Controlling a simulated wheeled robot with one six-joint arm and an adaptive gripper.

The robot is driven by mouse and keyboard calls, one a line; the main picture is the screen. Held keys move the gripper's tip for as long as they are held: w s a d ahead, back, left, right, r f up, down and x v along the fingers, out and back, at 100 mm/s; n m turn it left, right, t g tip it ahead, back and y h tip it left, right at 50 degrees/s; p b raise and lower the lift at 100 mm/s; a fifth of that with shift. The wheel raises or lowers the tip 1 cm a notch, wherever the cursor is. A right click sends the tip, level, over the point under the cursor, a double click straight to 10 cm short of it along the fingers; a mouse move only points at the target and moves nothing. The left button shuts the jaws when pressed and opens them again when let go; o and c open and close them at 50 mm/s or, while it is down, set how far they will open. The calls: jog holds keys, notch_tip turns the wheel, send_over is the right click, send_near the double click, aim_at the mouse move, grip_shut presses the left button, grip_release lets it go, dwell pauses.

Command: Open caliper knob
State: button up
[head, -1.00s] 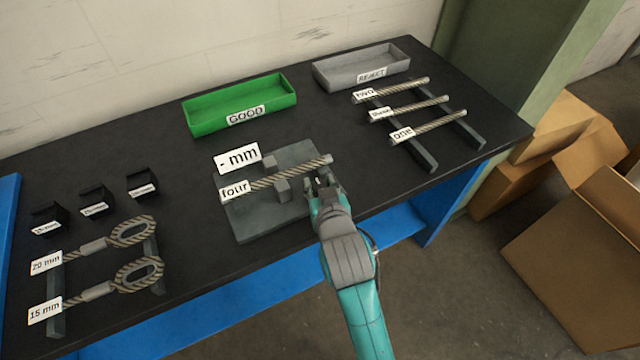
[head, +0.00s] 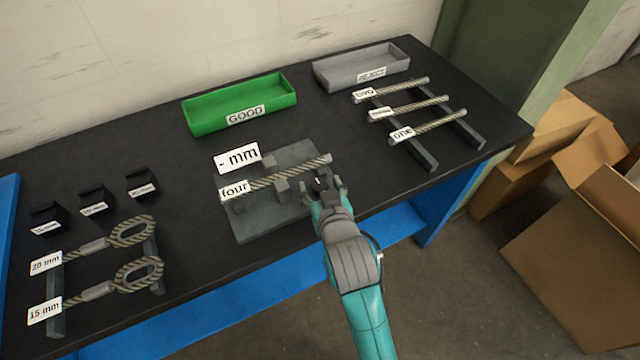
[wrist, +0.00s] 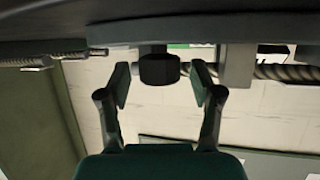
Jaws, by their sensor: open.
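The caliper knob (wrist: 160,70) is a dark, faceted knob on a short stem in the wrist view. It lines up between the two fingertips of my open gripper (wrist: 160,82), with a gap on each side; I cannot tell how deep it sits between them. In the head view my gripper (head: 329,187) is at the right front of the caliper's grey base plate (head: 262,222), and the knob is hard to make out there. A grey jaw block (head: 282,187) stands by the rope labelled "four" (head: 300,173).
Behind are a green GOOD tray (head: 212,122) and a grey REJECT tray (head: 340,75). A rack (head: 425,160) with ropes stands at the right. Looped gauge ropes (head: 135,232) and small black boxes (head: 97,200) are at the left. The tabletop right of the plate is clear.

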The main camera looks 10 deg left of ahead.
jog(key=v, duration=1.1)
jog(key=shift+d, duration=0.1)
jog(key=s+d+f+m+h, duration=0.1)
jog(key=s+d+f, duration=0.9)
jog(key=s+d, duration=0.15)
jog(key=s+d+m+t+h, duration=0.1)
jog(key=s+d, duration=0.3)
jog(key=s, duration=0.5)
jog(key=s+d+m+t+h, duration=0.1)
jog(key=s+d, duration=0.3)
jog(key=s, duration=0.5)
jog(key=shift+s+d+r+m+h, duration=0.15)
jog(key=shift+d+r+m+h, duration=0.1)
jog(key=shift+r+m+h, duration=0.4)
